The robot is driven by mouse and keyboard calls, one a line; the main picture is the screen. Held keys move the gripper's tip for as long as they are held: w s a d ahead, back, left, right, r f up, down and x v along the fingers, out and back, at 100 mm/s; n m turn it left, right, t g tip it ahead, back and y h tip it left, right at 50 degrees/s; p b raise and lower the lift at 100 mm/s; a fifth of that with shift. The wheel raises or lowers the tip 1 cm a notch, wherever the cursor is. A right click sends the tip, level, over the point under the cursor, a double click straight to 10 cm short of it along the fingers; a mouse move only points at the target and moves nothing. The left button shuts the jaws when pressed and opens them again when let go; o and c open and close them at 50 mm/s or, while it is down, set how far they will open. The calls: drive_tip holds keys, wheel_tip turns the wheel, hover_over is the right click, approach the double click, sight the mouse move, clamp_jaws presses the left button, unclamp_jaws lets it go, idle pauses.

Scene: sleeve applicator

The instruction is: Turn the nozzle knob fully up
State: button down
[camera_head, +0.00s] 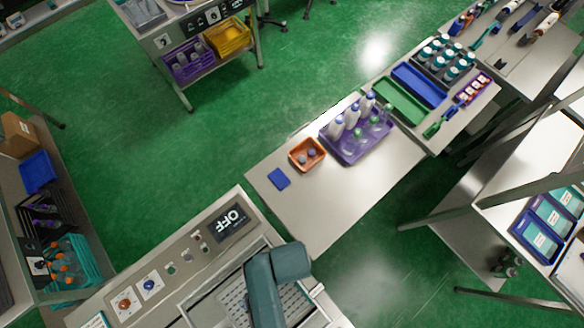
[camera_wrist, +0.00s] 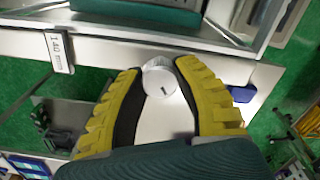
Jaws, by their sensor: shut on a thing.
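In the wrist view a round pale knob (camera_wrist: 162,82) with a short dark mark on its face stands at the front edge of the machine. My gripper (camera_wrist: 160,69) has its two yellow, dark-lined fingers closed on the knob from both sides. The knob's face shows between the fingers; its sides are partly covered by them. In the head view my arm covers this area, and I cannot make out the knob or gripper there.
In the head view the machine's panel carries an OFF display (camera_head: 231,222), a red knob (camera_head: 125,304) and a blue knob (camera_head: 149,286). The adjoining table holds a blue pad (camera_head: 279,179), an orange tray (camera_head: 294,158) and a purple tray (camera_head: 352,157) with bottles.

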drive_tip(key=m, duration=1.2)
drive_tip(key=shift+m, duration=0.3)
drive_tip(key=m, duration=0.6)
drive_tip(key=shift+m, duration=0.3)
drive_tip(key=m, duration=0.6)
drive_tip(key=shift+f, duration=0.1)
drive_tip(key=shift+m, duration=0.3)
drive_tip(key=c, duration=0.7)
unclamp_jaws()
